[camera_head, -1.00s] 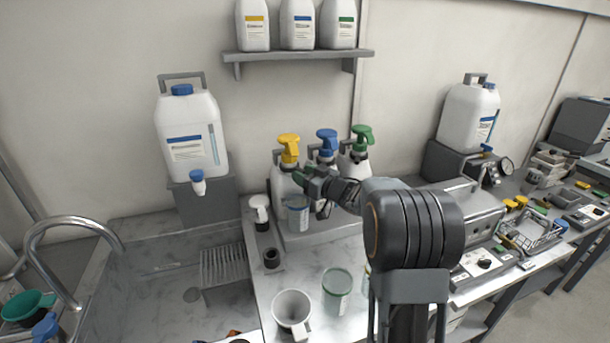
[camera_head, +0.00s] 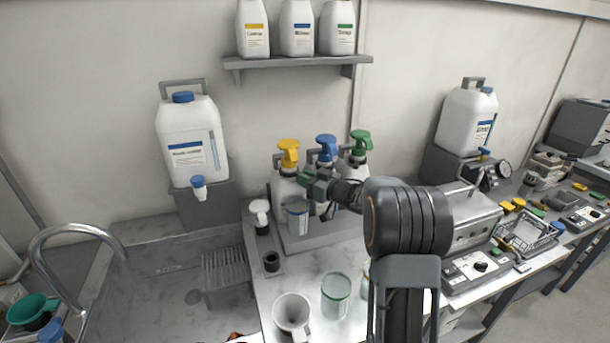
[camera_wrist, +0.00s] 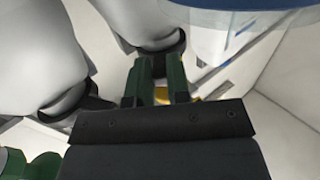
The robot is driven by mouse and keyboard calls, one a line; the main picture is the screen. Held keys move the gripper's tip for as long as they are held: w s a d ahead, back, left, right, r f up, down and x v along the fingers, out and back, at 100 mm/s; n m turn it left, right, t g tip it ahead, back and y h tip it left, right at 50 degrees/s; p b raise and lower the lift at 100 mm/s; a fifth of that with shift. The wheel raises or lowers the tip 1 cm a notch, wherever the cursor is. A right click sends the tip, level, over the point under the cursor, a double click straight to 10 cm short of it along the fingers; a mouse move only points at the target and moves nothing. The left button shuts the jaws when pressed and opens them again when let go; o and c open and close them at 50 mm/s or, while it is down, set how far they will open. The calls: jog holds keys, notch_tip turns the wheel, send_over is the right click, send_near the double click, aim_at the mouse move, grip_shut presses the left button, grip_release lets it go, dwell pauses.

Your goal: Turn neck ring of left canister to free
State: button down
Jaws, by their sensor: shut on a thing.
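The left canister (camera_head: 283,191) is white with a yellow pump head (camera_head: 288,152) and stands leftmost of three on the back of the counter. Beside it stand a canister with a blue pump head (camera_head: 326,147) and one with a green pump head (camera_head: 361,141). My gripper (camera_head: 305,181) reaches in from the right at the left canister's neck. In the wrist view its green fingers (camera_wrist: 162,82) are closed around a dark piece, apparently the neck ring (camera_wrist: 157,68). A bit of yellow shows by the fingers. Most of the ring is hidden.
A translucent cup (camera_head: 297,218) stands close below my gripper, in front of the canisters. A grey mug (camera_head: 292,315) and a green-rimmed cup (camera_head: 336,293) stand nearer, with the sink (camera_head: 150,290) at left.

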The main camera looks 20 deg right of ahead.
dwell(0.3)
jog(key=c, duration=1.1)
grip_release()
jog(key=shift+d, duration=0.1)
jog(key=b+v, duration=0.1)
jog(key=v, duration=1.2)
jog(key=shift+s+d+r+b, duration=0.1)
jog(key=shift+s+d+b, duration=0.2)
jog(key=shift+b, duration=0.1)
